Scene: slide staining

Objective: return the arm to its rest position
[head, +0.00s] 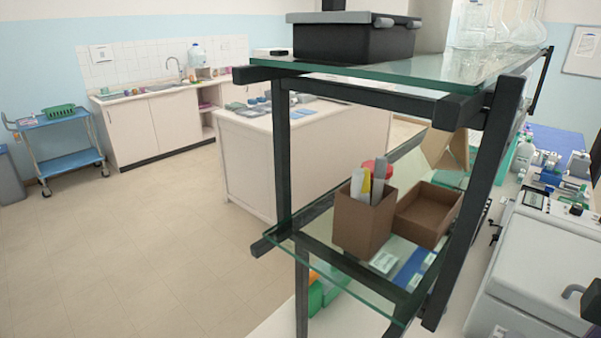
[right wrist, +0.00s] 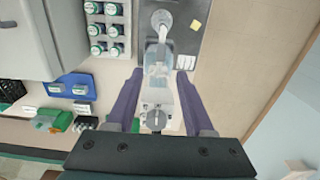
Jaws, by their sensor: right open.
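My right gripper (right wrist: 158,80) shows in the right wrist view. Its two purple fingers are spread apart and open. A pale, partly clear device (right wrist: 158,97) with a dark round knob shows in the space between the fingers. The fingers do not appear closed on it, and I cannot tell how far below them it lies. My left gripper is in neither view. The right gripper cannot be made out in the head view.
In the head view, a dark-framed glass shelf (head: 440,70) stands close in front, bearing a black case (head: 352,40), glassware and a brown pen box (head: 362,225). A grey machine (head: 530,262) stands at right. Open floor (head: 130,260) lies at left. The wrist view shows a vial rack (right wrist: 105,32).

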